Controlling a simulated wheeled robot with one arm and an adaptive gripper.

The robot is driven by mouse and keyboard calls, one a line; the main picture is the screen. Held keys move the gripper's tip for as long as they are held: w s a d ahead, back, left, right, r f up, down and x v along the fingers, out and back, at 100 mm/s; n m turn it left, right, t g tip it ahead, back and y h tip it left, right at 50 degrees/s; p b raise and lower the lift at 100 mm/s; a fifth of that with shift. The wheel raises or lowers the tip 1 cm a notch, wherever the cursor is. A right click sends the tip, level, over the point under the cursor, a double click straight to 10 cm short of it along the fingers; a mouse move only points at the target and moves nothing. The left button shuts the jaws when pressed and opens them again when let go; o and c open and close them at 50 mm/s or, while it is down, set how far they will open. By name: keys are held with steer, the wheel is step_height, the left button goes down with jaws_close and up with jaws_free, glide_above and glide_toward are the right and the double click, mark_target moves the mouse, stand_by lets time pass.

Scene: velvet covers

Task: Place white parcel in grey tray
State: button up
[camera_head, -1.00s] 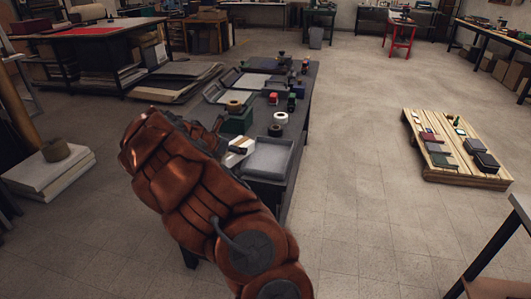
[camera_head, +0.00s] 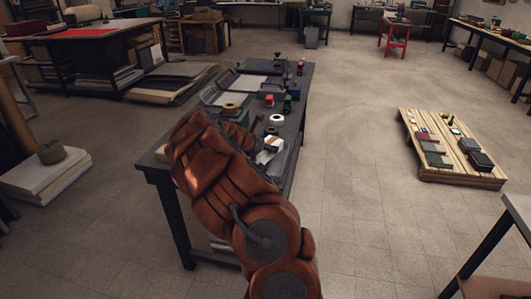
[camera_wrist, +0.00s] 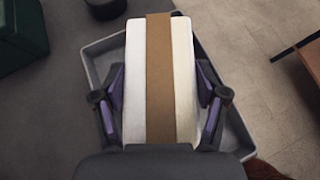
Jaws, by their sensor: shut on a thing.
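The white parcel (camera_wrist: 137,55) with a brown band fills the middle of the wrist view. My gripper (camera_wrist: 160,95) is shut on it, with a purple-padded finger against each long side. The grey tray (camera_wrist: 102,53) shows around and beneath the parcel, its rim visible on both sides. The parcel appears to be over the tray; whether it touches the tray floor I cannot tell. In the head view the parcel (camera_head: 268,152) shows just past my arm, which hides my gripper and most of the tray.
The dark workbench (camera_head: 300,100) carries tape rolls (camera_head: 276,120), small coloured items and further trays towards its far end. A dark green box (camera_wrist: 22,35) stands left of the tray in the wrist view. A wooden pallet (camera_head: 450,150) with flat items lies on the floor to the right.

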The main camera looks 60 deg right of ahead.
steer(key=shift+f, duration=1.45)
steer(key=o, duration=1.6)
steer(key=shift+a+r, duration=0.1)
steer(key=shift+a, duration=0.05)
steer(key=shift+v, duration=5.85)
